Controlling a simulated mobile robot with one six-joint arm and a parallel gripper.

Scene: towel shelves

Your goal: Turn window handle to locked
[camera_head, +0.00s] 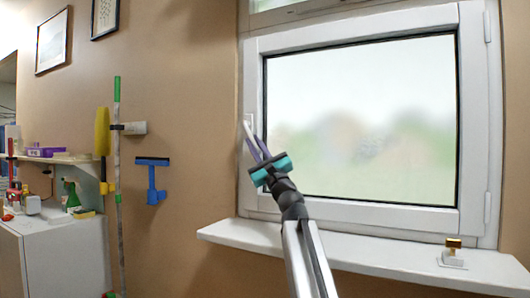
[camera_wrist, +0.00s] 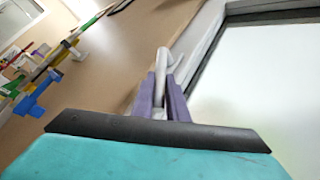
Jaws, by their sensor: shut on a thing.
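The white-framed window (camera_head: 360,215) fills the right half of the head view, with its sash flush in the frame. Its white handle (camera_head: 247,129) is on the left side of the sash, tilted, with its lower part between my gripper's fingers. My gripper (camera_head: 260,147), with purple fingers and a teal body, is shut on the handle. In the wrist view the handle (camera_wrist: 161,62) rises between the two purple fingertips of my gripper (camera_wrist: 166,85). The fingers hide the handle's lower end.
A white sill (camera_head: 350,255) runs below the window and bears a small gold-topped object (camera_head: 453,254) at the right. A blue squeegee (camera_head: 153,180) and a yellow duster (camera_head: 102,132) hang on the left wall. A white cabinet (camera_head: 65,260) stands at the far left.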

